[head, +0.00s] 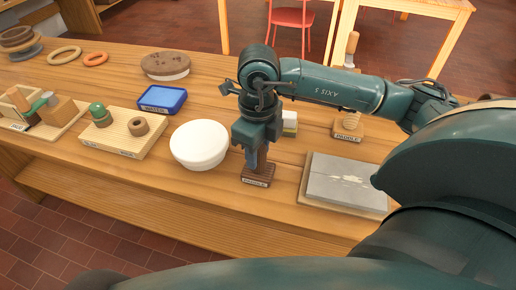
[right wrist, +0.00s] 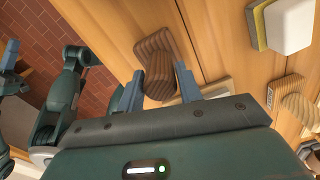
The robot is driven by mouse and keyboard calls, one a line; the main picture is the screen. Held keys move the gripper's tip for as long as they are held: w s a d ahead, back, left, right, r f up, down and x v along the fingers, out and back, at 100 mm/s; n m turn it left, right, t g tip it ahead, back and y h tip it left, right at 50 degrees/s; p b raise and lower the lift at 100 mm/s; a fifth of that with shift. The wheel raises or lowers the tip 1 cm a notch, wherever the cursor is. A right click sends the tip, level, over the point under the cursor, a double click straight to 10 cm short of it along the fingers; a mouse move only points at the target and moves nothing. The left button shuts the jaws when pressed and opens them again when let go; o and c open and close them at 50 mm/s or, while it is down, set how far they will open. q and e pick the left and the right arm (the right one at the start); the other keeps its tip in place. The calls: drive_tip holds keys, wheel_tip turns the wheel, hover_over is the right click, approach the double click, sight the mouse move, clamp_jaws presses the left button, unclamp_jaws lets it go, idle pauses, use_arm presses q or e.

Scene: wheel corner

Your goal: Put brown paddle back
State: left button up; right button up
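My right gripper (head: 257,160) points down at the front edge of the table. It is shut on the brown paddle (right wrist: 160,80), a dark striped wooden piece between its fingers in the right wrist view. In the head view the fingers hide most of the paddle (head: 263,154). Directly below is a brown stand (head: 258,178) with a PADDLE label; it shows as a ribbed block in the right wrist view (right wrist: 154,46). I cannot tell whether the paddle touches the stand.
A light ribbed paddle (head: 351,121) stands on another labelled stand behind right. A grey slab on a board (head: 342,182) lies to the right. A white bowl (head: 199,145) is close on the left. A yellow-and-white block (head: 290,122) sits behind the gripper. A blue tray (head: 162,99) lies farther left.

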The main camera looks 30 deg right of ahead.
drive_tip(key=o, duration=0.3)
drive_tip(key=shift+o, duration=0.2)
drive_tip(key=shift+r, duration=0.15)
drive_tip(key=shift+r+p, duration=0.25)
drive_tip(key=shift+p, duration=0.3)
drive_tip(key=shift+r, duration=0.3)
drive_tip(key=r, duration=0.3)
drive_tip(key=shift+w+a+r, duration=0.15)
drive_tip(key=shift+a+r, duration=0.1)
drive_tip(key=shift+r, duration=0.15)
wheel_tip(320, 180, up, 9)
drive_tip(key=shift+f+p, duration=0.2)
drive_tip(key=shift+p, duration=0.15)
